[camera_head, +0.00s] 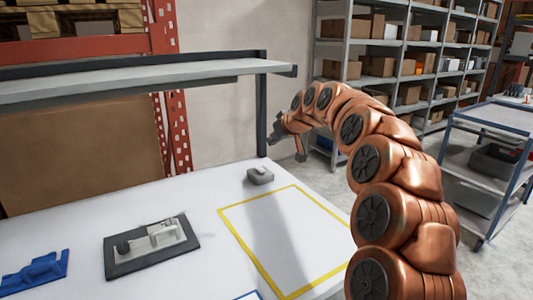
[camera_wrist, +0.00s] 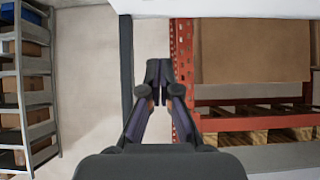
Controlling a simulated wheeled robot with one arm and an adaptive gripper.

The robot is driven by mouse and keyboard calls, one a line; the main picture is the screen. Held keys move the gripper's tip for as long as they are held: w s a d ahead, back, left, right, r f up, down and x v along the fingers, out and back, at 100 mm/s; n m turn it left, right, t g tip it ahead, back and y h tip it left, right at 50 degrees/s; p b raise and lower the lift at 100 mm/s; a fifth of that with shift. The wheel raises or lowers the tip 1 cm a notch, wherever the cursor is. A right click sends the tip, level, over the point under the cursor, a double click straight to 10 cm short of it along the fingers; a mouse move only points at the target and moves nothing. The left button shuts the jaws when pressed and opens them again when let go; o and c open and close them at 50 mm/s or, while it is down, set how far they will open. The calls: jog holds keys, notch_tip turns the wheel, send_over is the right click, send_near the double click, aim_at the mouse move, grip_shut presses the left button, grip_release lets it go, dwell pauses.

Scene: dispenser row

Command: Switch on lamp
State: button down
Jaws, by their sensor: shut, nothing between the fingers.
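My gripper (camera_wrist: 158,72) is shut and empty in the wrist view, its dark fingers together in front of a wall and a red rack. In the head view my copper arm curls over the table's right side and ends near the shelf post; the fingers are too small to make out there. No lamp can be clearly made out. A small grey block (camera_head: 260,176) sits at the table's back edge, below my arm's end; I cannot tell whether it is a switch. A dark plate with a grey fixture (camera_head: 152,243) lies on the white table (camera_head: 205,278), apart from my gripper.
A yellow outlined rectangle (camera_head: 252,254) on the table is empty. A blue part (camera_head: 36,272) lies at the left. A grey shelf (camera_head: 140,83) with an upright post (camera_head: 261,130) spans the table's back. A cart (camera_head: 487,165) stands at the right.

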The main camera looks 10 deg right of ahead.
jog(key=s+f+b, duration=0.1)
jog(key=b, duration=0.2)
jog(key=shift+a+f+b, duration=0.1)
jog(key=shift+f+b, duration=0.05)
jog(key=shift+b, duration=0.15)
jog(key=shift+w, duration=0.1)
jog(key=p, duration=0.1)
send_over(260, 169)
jog(key=f, duration=0.6)
jog(key=shift+s, duration=0.2)
jog(key=shift+w+f, duration=0.2)
jog(key=shift+f, duration=1.75)
jog(key=shift+p, duration=0.3)
